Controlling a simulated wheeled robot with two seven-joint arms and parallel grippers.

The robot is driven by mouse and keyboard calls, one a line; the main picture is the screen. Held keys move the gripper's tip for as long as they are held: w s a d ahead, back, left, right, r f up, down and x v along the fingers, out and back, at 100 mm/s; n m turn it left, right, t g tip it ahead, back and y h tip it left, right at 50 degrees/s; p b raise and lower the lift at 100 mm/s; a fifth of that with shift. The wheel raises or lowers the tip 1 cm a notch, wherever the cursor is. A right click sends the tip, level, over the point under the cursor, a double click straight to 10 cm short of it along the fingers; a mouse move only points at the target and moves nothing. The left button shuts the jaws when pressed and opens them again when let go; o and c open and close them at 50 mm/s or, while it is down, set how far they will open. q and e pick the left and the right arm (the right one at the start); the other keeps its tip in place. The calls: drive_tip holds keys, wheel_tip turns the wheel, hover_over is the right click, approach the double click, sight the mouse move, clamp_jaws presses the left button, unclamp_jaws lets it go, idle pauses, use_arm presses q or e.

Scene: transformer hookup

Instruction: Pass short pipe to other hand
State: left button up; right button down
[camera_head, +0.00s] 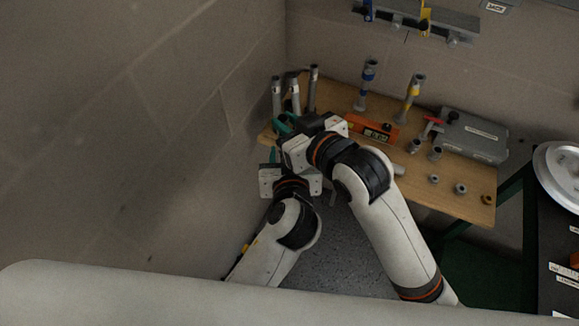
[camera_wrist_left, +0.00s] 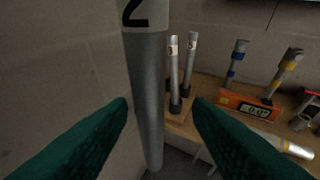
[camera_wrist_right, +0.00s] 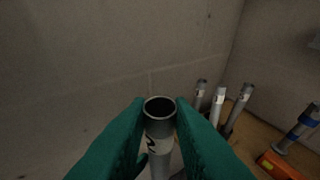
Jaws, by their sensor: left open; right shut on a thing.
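The short pipe (camera_wrist_left: 148,85) is a grey tube with a white band marked 2, seen upright in the left wrist view. In the right wrist view its open top end (camera_wrist_right: 159,107) sits between the green fingers of my right gripper (camera_wrist_right: 160,125), which is shut on it near the top. My left gripper (camera_wrist_left: 160,110) is open, its green fingers on either side of the pipe lower down, with gaps showing. In the head view my right gripper (camera_head: 284,124) is above my left gripper (camera_head: 272,158); the pipe is hidden there by the grippers and wrists.
Several labelled pipes (camera_head: 312,88) stand at the wooden table's (camera_head: 460,200) back left corner. Two taller pipes (camera_head: 368,85), an orange level (camera_head: 372,130), a grey case (camera_head: 472,135) and small fittings (camera_head: 434,179) are farther right. A bare wall (camera_head: 150,130) is close on the left.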

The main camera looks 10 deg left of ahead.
use_arm(q)
drive_tip(key=shift+x, duration=2.15)
drive_tip(key=shift+d, duration=0.1)
clamp_jaws()
use_arm(e)
drive_tip(key=c, duration=1.2)
unclamp_jaws()
